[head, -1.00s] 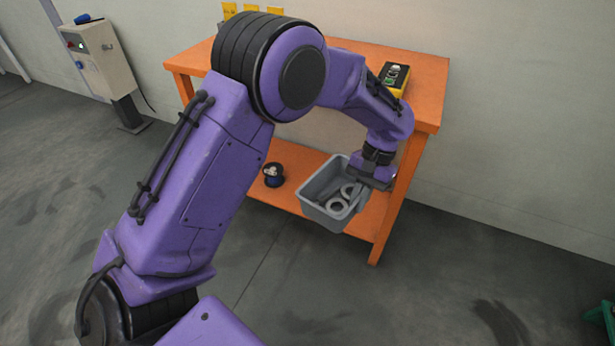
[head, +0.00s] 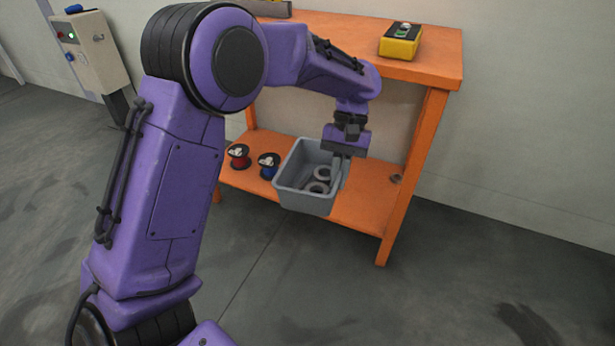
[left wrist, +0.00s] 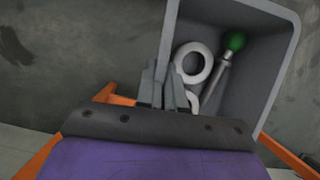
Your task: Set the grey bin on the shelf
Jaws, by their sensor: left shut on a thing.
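The grey bin (head: 306,203) is at the lower orange shelf (head: 360,200), with its front part reaching over the shelf's front edge in the head view. I cannot tell whether its base touches the shelf. It holds grey rings, and the left wrist view shows the bin (left wrist: 282,25) with rings (left wrist: 193,62) and a green-knobbed rod (left wrist: 232,50) inside. My left gripper (head: 341,160) is shut on the bin's rim at its right side, pointing down. It also shows in the left wrist view (left wrist: 165,88). My right gripper is out of view.
A red spool (head: 238,156) and a blue spool (head: 268,166) stand on the shelf left of the bin. A yellow box (head: 400,40) sits on the orange table top (head: 440,62). An orange leg (head: 412,180) rises at the right. Shelf room shows right of the bin.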

